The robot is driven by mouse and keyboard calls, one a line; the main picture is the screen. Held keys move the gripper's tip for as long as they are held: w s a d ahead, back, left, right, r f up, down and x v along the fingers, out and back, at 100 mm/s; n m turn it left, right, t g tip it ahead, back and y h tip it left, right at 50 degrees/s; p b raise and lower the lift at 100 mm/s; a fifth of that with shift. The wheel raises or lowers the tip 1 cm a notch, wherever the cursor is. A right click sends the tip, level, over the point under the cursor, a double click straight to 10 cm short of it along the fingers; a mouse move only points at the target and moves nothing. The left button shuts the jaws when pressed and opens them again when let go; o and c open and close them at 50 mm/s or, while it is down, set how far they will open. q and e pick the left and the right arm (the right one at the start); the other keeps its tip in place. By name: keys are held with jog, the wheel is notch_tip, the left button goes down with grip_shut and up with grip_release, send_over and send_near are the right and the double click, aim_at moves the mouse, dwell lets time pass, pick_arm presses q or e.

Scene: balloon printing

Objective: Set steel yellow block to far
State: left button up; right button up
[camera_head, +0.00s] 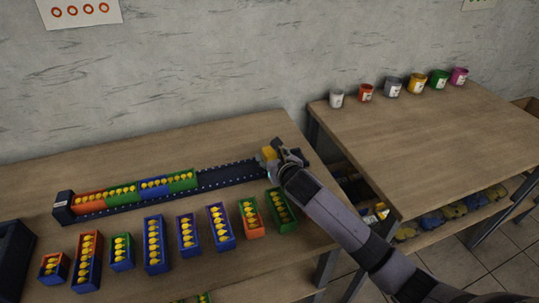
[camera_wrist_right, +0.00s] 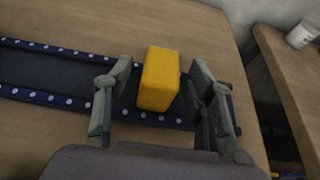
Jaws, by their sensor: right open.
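A yellow block (camera_head: 268,153) stands at the right end of a long dark rail (camera_head: 228,175) on the near table. In the right wrist view the yellow block (camera_wrist_right: 160,79) sits over the rail's dotted edge (camera_wrist_right: 75,103). My right gripper (camera_head: 283,160) is at that end of the rail. Its two fingers are open, one on each side of the block, with gaps visible in the wrist view. The gripper partly hides the block in the head view. My left gripper is out of view.
Red, blue and green trays of yellow balls (camera_head: 140,191) fill the rail's left part. Several similar trays (camera_head: 153,244) stand along the table's front. A second table (camera_head: 430,130) at right carries several paint cups (camera_head: 392,87) along the wall; its middle is clear.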

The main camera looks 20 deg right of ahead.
jog(key=shift+x, duration=0.9)
jog(key=shift+c, duration=0.2)
grip_shut()
